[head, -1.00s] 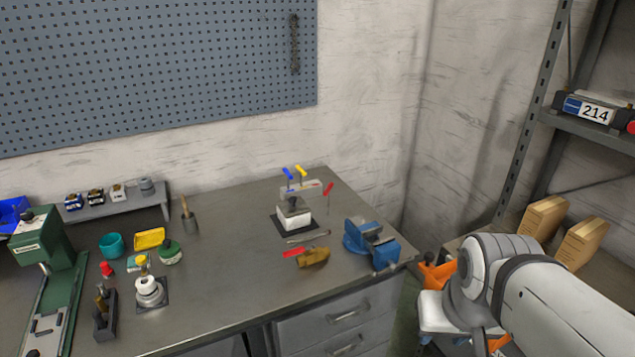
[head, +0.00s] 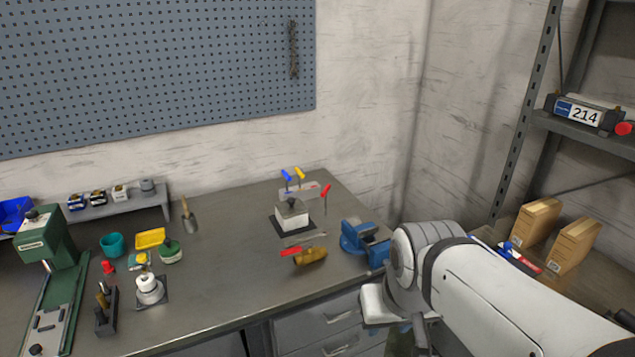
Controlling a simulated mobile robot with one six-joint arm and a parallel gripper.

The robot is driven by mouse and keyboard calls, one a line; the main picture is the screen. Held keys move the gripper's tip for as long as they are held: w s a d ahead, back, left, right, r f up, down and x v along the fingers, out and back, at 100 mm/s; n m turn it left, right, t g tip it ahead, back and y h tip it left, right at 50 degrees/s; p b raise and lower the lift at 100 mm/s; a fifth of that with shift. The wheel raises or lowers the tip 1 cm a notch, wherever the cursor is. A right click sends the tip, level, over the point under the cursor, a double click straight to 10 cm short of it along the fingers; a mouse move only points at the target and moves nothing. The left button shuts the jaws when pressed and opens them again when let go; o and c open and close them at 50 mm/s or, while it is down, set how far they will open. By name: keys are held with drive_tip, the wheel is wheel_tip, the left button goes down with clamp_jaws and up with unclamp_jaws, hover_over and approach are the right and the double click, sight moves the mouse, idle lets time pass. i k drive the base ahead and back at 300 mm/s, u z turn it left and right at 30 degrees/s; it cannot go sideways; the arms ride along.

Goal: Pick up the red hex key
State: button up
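A red-handled hex key (head: 326,191) stands upright at the right side of a small holder (head: 299,189) near the back right of the workbench. Its thin shaft hangs down below the handle. A blue-handled key (head: 286,176) and a yellow-handled key (head: 299,172) stand in the same holder, to its left. My arm reaches in from the lower right, with its visible links right of the bench's front corner.
A blue vise (head: 362,240) sits at the bench's right corner, between my arm and the holder. The middle of the bench (head: 225,255) is clear. Shelving (head: 525,130) stands at right.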

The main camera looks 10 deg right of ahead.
sight(323, 193)
drive_tip(key=z, duration=0.05)
drive_tip(key=i, duration=0.95)
drive_tip(key=u, duration=0.1)
